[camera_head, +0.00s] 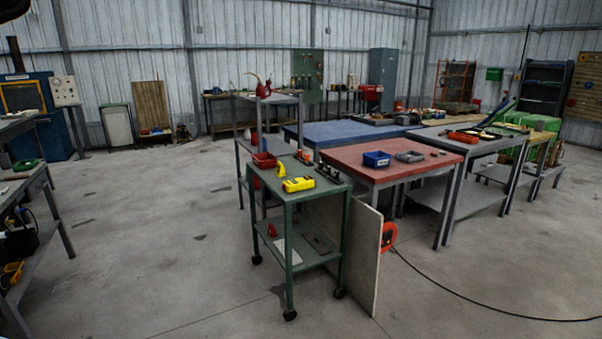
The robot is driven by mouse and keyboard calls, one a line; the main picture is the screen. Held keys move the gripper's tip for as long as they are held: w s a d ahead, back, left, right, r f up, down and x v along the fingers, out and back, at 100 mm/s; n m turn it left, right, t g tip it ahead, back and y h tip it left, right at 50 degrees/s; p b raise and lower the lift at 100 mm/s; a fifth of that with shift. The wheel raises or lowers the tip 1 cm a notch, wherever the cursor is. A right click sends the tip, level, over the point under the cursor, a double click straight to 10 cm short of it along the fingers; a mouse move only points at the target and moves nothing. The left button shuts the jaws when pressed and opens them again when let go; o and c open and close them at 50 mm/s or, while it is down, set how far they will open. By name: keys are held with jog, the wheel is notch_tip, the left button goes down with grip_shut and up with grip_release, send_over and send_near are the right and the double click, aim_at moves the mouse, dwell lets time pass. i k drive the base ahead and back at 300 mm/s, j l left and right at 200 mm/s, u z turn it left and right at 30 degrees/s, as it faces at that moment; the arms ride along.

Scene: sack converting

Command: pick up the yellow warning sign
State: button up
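A yellow block-shaped thing (298,184) lies on the top of the green wheeled cart (317,192). It has a dark patch, and I cannot tell whether it is the warning sign. A smaller upright yellow thing (281,170) stands just behind it on the same top. No clear lettering or warning symbol shows on either.
A red-topped table (372,175) with a blue bin (377,159) stands right of the cart. A pale board (365,255) leans between them, with an orange reel (388,236) and a black cable on the floor. The floor at left and front is open.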

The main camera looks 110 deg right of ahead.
aim_at(280, 172)
jog(key=z, duration=3.65)
